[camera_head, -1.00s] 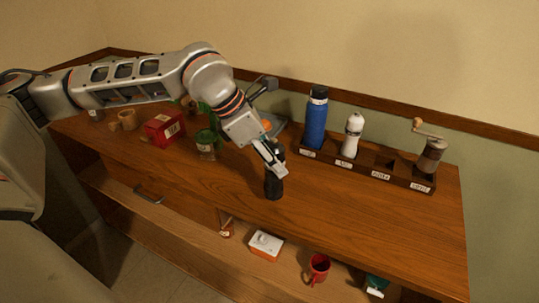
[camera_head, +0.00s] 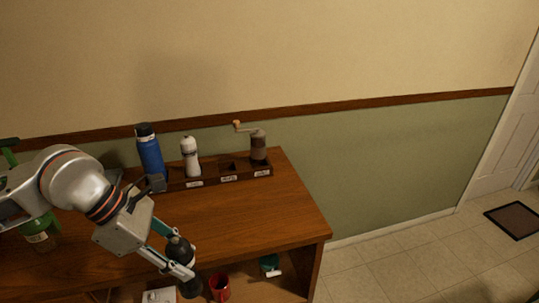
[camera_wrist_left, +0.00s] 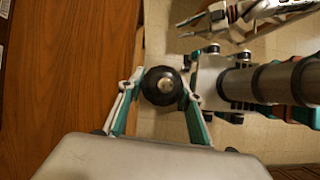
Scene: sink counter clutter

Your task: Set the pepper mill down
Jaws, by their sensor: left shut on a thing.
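The black pepper mill (camera_head: 181,252) is held upright or nearly so in my left gripper (camera_head: 176,257), which is shut on it. In the left wrist view I look down on the mill's round dark top (camera_wrist_left: 162,86), with the fingers of my left gripper (camera_wrist_left: 163,92) on both sides. The mill appears just off the counter's front edge. A wooden rack (camera_head: 210,182) stands at the back of the counter. It holds a blue bottle (camera_head: 150,152), a white mill or bottle (camera_head: 190,158) and a crank grinder (camera_head: 258,146). One slot (camera_head: 228,168) between the white one and the grinder is empty.
The wooden counter (camera_head: 255,215) is clear in front of the rack and to its right end. A green-lidded jar (camera_head: 40,235) stands at the left. A red mug (camera_head: 219,287), a white box (camera_head: 159,295) and a teal item (camera_head: 270,265) lie on the shelf below.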

